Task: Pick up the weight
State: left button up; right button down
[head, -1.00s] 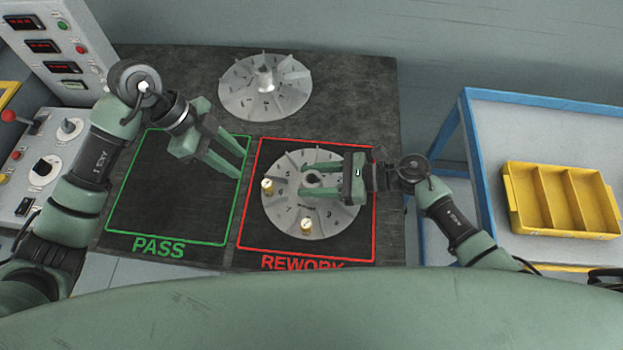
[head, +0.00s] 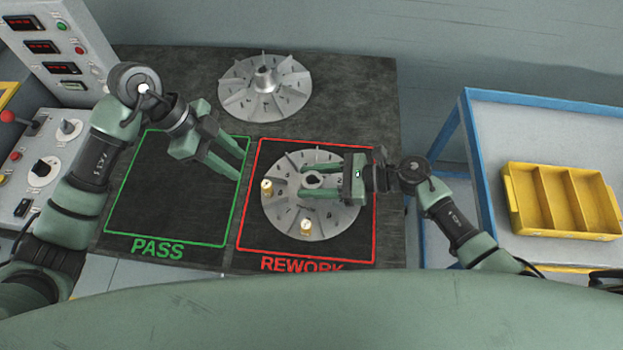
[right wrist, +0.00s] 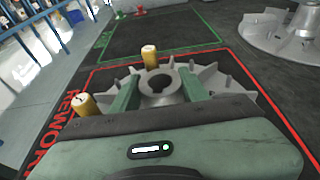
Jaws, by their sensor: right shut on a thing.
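Two brass weights stand on the finned impeller (head: 290,215) in the REWORK square: one at its left (head: 267,188) and one at its front (head: 306,226). In the right wrist view one weight (right wrist: 149,56) stands beyond the hub and the other (right wrist: 84,104) at the left. My right gripper (head: 308,183) reaches in from the right, its fingers on either side of the impeller's hub (right wrist: 157,86), shut on it. My left gripper (head: 235,164) is open and empty, above the mat between the PASS and REWORK squares, apart from both weights.
A second impeller (head: 265,88) sits at the back of the dark mat. The green PASS square (head: 165,195) is empty. A yellow divided bin (head: 562,200) stands on the blue-framed cart at the right. A control panel (head: 40,175) is at the left.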

pick_arm(q)
jog(key=shift+o, duration=1.3)
jog(key=m+t+y, duration=0.1)
jog(key=m+y, duration=0.5)
jog(key=m, duration=1.5)
send_over(267, 183)
jog(key=f, duration=0.6)
jog(key=shift+w+a, duration=0.2)
jog(key=shift+w, duration=0.15)
jog(key=shift+s+d+f, duration=0.1)
jog(key=shift+s+f, duration=0.1)
jog(key=shift+f, duration=1.15)
jog(key=shift+s+d+f, duration=0.1)
jog(key=shift+s+f, duration=0.05)
jog(key=shift+f, duration=1.2)
grip_shut()
